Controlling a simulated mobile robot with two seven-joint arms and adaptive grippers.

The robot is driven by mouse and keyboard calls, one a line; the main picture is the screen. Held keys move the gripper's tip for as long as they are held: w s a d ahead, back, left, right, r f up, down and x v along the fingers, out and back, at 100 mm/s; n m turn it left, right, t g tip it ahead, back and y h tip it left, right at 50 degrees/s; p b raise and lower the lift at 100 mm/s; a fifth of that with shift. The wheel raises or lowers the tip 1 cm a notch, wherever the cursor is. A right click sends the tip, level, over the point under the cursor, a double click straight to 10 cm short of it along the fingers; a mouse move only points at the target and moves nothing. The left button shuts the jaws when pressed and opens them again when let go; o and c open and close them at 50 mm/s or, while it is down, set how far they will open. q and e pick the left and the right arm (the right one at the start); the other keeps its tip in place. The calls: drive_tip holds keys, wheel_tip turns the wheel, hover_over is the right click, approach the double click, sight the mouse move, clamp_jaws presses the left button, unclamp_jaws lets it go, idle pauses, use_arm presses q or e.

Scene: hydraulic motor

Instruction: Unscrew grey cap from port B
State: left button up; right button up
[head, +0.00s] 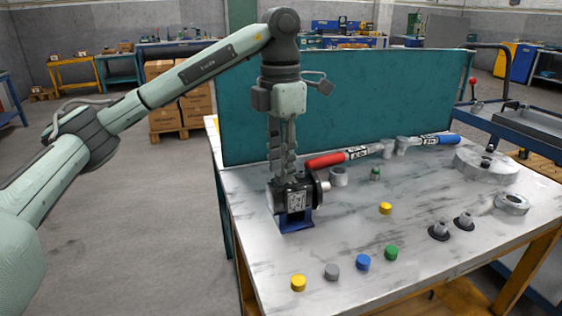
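The hydraulic motor (295,199), a dark block with a light label, sits on a blue stand (296,221) at the left part of the table. My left gripper (281,176) points straight down at the top of the motor, its fingers close to or touching it. The fingers overlap from this side, so I cannot tell how far apart they are or whether a cap is between them. Port B and any cap on it are not distinguishable. A loose grey cap (331,272) stands on the table near the front edge. My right gripper is not in view.
Yellow (298,284), blue (362,262) and green (391,253) caps stand near the front edge; another yellow cap (385,208) lies mid-table. A red-handled tool (326,160) lies right beside the motor. A teal panel (360,105) stands behind. The table's middle is mostly clear.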

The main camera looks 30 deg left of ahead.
use_arm(q)
drive_tip(key=m, duration=0.3)
drive_tip(key=shift+m, duration=0.3)
drive_tip(key=shift+c, duration=0.4)
clamp_jaws()
drive_tip(key=n, duration=0.4)
drive_tip(key=shift+n, duration=0.9)
drive_tip(key=n, duration=0.3)
drive_tip(key=shift+r, duration=0.1)
